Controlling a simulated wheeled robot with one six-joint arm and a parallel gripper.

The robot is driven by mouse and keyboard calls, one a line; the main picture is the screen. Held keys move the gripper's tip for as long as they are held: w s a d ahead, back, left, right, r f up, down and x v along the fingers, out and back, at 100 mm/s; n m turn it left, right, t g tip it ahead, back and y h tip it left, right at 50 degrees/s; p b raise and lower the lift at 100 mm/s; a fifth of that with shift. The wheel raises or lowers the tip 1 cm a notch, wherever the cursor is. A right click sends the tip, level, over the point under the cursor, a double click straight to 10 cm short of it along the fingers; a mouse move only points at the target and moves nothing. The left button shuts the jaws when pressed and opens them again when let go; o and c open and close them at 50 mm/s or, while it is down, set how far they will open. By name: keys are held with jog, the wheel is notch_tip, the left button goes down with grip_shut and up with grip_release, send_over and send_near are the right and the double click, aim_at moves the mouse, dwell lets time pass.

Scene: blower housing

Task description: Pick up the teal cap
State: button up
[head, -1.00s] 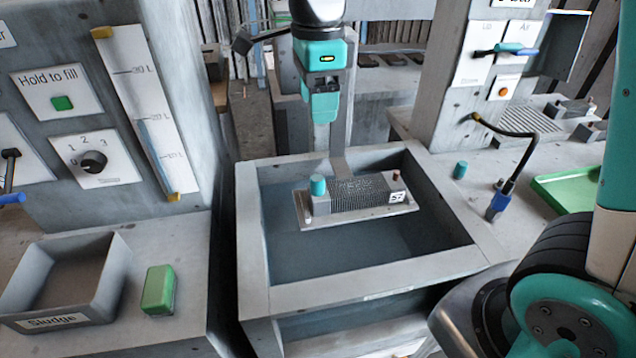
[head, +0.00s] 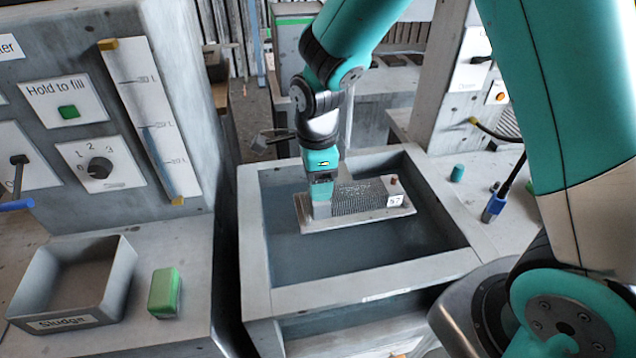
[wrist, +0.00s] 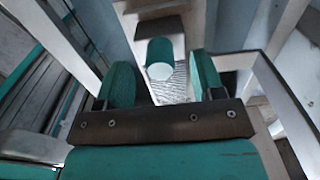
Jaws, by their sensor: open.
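A teal cap (wrist: 160,52) with a pale end face shows in the wrist view, between and beyond the two teal fingers, with a gap on each side. My gripper (wrist: 163,78) is open and empty. In the head view my gripper (head: 322,205) is over the left end of a finned grey block (head: 358,198) and hides the cap there. Whether the fingertips reach down around the cap is unclear. A second teal cylinder (head: 457,172) stands on the ledge right of the basin.
The block sits on a plate in a grey basin (head: 360,292) with raised walls. A small reddish-brown knob (head: 393,181) is at the block's right end. A sludge tray (head: 72,285) and green block (head: 165,292) are at left.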

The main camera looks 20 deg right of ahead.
notch_tip(320, 180, down, 2)
jog(key=shift+f, duration=0.1)
jog(key=shift+c, duration=0.3)
jog(key=c, duration=0.9)
jog(key=shift+c, duration=0.2)
notch_tip(320, 180, up, 20)
jog(key=b, duration=0.1)
jog(key=shift+b, duration=0.35)
